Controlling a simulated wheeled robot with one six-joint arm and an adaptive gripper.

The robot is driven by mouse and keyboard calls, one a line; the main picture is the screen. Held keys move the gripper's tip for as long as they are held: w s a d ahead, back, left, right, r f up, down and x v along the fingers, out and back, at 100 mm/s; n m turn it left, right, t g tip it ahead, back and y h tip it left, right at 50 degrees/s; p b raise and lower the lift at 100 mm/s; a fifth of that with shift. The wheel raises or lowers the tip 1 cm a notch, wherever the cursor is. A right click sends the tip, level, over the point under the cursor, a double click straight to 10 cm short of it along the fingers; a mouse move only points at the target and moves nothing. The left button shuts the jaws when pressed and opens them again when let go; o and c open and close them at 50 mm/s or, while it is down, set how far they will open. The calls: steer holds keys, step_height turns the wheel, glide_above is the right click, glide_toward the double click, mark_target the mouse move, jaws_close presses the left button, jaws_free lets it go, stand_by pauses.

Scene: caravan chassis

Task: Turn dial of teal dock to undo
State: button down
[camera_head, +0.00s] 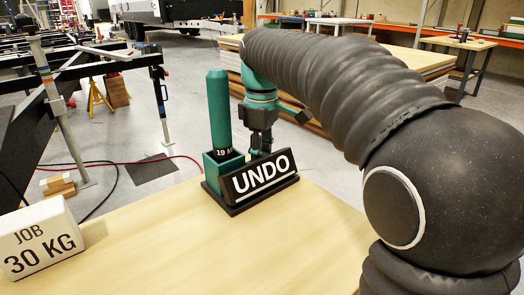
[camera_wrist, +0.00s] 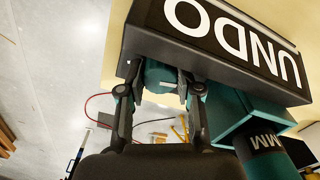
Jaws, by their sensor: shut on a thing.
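The teal dock (camera_head: 214,172) stands on the table with a black sign reading UNDO (camera_head: 264,177) on its front. An upright teal cylinder with a black band marked 19 M (camera_head: 219,110) sits in its square socket. In the wrist view the sign (camera_wrist: 225,38) is upside down at the top and the socket (camera_wrist: 235,112) is at the right. My gripper (camera_head: 259,148) reaches down behind the sign. In the wrist view its two fingers (camera_wrist: 160,82) are shut on the teal dial (camera_wrist: 158,75), one on each side. The sign hides the dial in the head view.
A white block reading JOB 30 KG (camera_head: 40,238) stands at the table's left. The wooden tabletop (camera_head: 270,245) in front of the dock is clear. A dark metal frame with stands (camera_head: 90,65) and stacked boards (camera_head: 390,62) lie beyond the table.

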steer(key=shift+n, duration=0.4)
steer(key=c, duration=0.8)
jaws_free()
